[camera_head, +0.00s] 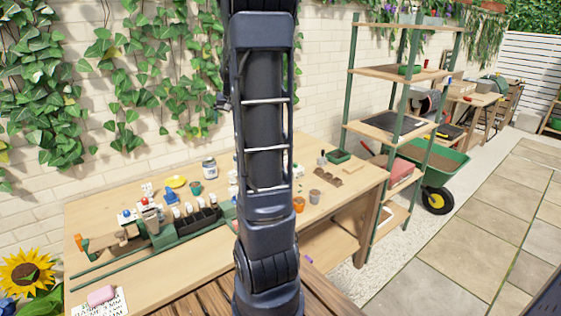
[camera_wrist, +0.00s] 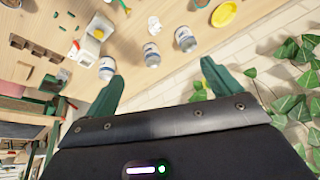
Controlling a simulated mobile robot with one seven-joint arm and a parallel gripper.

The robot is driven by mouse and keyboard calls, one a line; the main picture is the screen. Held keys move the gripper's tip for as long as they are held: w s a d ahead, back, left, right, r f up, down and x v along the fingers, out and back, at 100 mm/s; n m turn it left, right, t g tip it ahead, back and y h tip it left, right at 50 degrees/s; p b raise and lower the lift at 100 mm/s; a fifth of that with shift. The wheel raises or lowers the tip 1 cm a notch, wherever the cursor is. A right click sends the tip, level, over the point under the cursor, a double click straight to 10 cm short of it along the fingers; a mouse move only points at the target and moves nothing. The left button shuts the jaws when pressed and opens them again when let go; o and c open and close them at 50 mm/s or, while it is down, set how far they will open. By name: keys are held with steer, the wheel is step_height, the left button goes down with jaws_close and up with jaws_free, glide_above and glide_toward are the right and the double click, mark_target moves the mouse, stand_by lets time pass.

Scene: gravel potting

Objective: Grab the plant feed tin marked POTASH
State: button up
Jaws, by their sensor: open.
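Several small white and grey tins stand on the potting bench in the wrist view: a left tin (camera_wrist: 107,68), a middle tin (camera_wrist: 151,56), a right tin (camera_wrist: 185,39) and a smaller pale one (camera_wrist: 154,26) behind. Their labels are too small to read, so I cannot tell which is marked POTASH. One pale tin with a dark lid (camera_head: 209,168) shows in the head view near the wall; my arm hides part of the bench. My gripper (camera_wrist: 162,69) has its green fingers wide apart, empty, with the middle and right tins beyond the gap.
The wooden bench (camera_head: 150,265) runs along a brick wall with ivy. A yellow dish (camera_wrist: 225,14) lies beside the tins, and a white box-like item (camera_wrist: 93,38) stands left of them. Small pots (camera_head: 314,196) stand at the bench's right. A green-framed shelf (camera_head: 385,126) is beyond.

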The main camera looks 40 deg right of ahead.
steer(key=w+d+f+m+h, duration=0.1)
steer(key=w+d+f, duration=0.3)
steer(key=d+f, duration=0.5)
steer(key=w+d+f+m+g+h, duration=0.15)
steer(key=w+d+f, duration=0.35)
steer(key=d, duration=0.7)
steer(key=w+d+f+m, duration=0.2)
steer(key=d+f, duration=0.6)
steer(key=d, duration=0.3)
steer(key=x, duration=1)
steer(key=shift+a+f, duration=0.15)
steer(key=shift+f, duration=0.1)
steer(key=c, duration=1.3)
